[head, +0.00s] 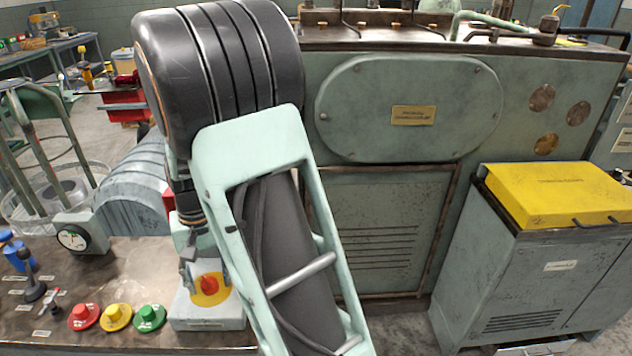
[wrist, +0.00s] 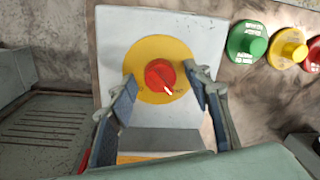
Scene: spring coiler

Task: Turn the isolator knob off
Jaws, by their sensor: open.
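The isolator knob (head: 208,284) is red on a round yellow plate, on a pale grey box (head: 207,314) on the bench. In the wrist view the knob (wrist: 160,76) sits near the middle, with a white mark pointing to the lower right. My gripper (wrist: 164,80) is open, with one blue-padded finger on each side of the knob. The fingertips lie over the yellow plate's left and right edges; I cannot tell whether they touch the knob. In the head view my gripper (head: 203,268) is just above the box, partly hidden by my arm.
Red (head: 84,317), yellow (head: 117,317) and green (head: 150,318) push buttons stand left of the box. A dial gauge (head: 74,238) and a grey motor-like housing (head: 134,195) stand behind them. A large green machine (head: 410,110) and a yellow-lidded cabinet (head: 556,195) are to the right.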

